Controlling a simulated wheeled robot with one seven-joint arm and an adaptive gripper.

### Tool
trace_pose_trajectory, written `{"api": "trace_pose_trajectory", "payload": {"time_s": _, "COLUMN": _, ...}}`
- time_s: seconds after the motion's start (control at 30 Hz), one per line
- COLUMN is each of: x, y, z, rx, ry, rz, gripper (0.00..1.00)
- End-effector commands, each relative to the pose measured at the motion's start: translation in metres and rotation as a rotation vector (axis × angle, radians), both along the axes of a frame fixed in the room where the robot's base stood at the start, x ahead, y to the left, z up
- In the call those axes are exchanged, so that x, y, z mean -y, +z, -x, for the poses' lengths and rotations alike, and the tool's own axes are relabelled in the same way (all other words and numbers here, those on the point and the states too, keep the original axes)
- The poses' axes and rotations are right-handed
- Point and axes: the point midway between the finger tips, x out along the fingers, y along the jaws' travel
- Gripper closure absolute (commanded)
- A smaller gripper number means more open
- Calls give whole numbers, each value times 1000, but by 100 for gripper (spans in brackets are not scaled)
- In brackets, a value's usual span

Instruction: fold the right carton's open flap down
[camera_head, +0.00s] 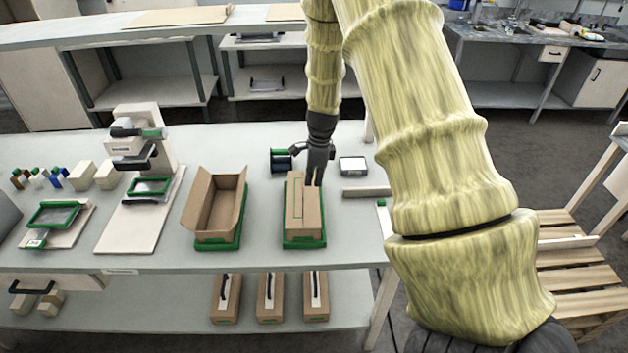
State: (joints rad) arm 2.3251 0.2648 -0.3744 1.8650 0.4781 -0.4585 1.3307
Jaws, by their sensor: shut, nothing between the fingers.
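The right carton (297,222) is a long brown box on a green-edged base (305,243) on the table. Its top looks mostly covered, with a seam or fold line running along its length. Whether a flap still stands a little raised is too small to tell. My gripper (315,183) is shut and empty, pointing down at the far right part of the carton's top. It hides that part, and I cannot tell whether it touches the cardboard.
The left carton (216,230) stands open with flaps up on its own green base. A green-and-black spool (281,160) and a small white-topped device (353,165) are behind. A pale bar (367,192) lies at right. Several cartons sit on the lower shelf (170,310).

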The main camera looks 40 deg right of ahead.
Motion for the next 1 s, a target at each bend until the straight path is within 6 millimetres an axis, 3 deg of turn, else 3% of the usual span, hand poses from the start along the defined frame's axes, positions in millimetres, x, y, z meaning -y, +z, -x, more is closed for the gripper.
{"api": "trace_pose_trajectory", "payload": {"time_s": 0.63, "x": 0, "y": 80, "z": -1, "rx": 2, "ry": 1, "rz": 2, "gripper": 100}}
{"api": "trace_pose_trajectory", "payload": {"time_s": 1.0, "x": 0, "y": 95, "z": 0, "rx": 1, "ry": 1, "rz": 1, "gripper": 100}}
